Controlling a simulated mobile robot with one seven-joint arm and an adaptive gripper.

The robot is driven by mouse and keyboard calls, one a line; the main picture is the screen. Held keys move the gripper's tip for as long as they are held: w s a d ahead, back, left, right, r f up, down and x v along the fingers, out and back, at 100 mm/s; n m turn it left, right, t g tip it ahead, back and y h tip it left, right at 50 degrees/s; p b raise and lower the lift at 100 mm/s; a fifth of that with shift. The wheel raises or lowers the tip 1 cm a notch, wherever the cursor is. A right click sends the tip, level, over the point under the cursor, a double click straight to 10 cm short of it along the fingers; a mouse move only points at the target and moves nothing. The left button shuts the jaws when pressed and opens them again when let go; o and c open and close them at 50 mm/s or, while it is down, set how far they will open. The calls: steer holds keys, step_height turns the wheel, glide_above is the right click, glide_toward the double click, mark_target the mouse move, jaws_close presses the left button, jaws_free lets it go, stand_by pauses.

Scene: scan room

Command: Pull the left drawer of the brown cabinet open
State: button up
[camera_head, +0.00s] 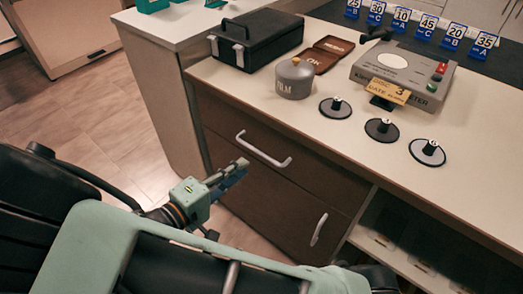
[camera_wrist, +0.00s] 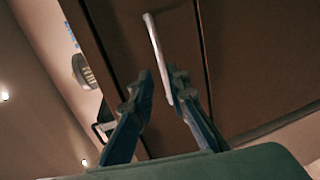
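The brown cabinet (camera_head: 290,200) stands under a pale worktop. Its upper drawer front (camera_head: 222,118) is closed flush and carries a light bar handle (camera_head: 264,150). My gripper (camera_head: 243,168) is just left of and below that handle in the head view, fingers pointing toward the cabinet. In the wrist view my gripper (camera_wrist: 160,74) has its two blue-grey fingers apart. The handle (camera_wrist: 155,45) runs down into the space between the fingertips there. I cannot tell whether the fingers touch it or stop short of it.
A lower front has its own handle (camera_head: 318,230). Open shelves (camera_head: 400,255) lie at right. Floor (camera_head: 85,120) is clear at left.

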mark_target(261, 153)
steer(key=b+x, duration=0.2)
steer(key=x, duration=0.7)
steer(key=shift+w+d+f, duration=0.15)
steer(key=shift+d, duration=0.05)
jaws_close()
steer(key=shift+a, duration=0.1)
